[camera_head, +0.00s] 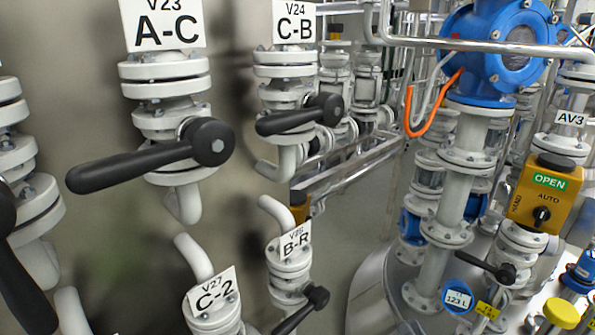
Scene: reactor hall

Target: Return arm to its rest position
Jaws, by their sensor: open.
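My arm and my gripper are not in this view, so their pose does not show. The task names no other object. The head camera looks onto white flanged valves with black lever handles. The V23 A-C valve's handle (150,162) points left and slightly down. The V24 C-B valve's handle (298,115) also points left. The V26 B-R valve's handle (302,308) slants down to the left.
A V27 C-2 label (212,291) stands low in the middle. A blue flow meter (494,45) sits on a pipe at upper right. A yellow box reading OPEN (545,193) is at right. Metal rails (470,46) cross in front of the pipes.

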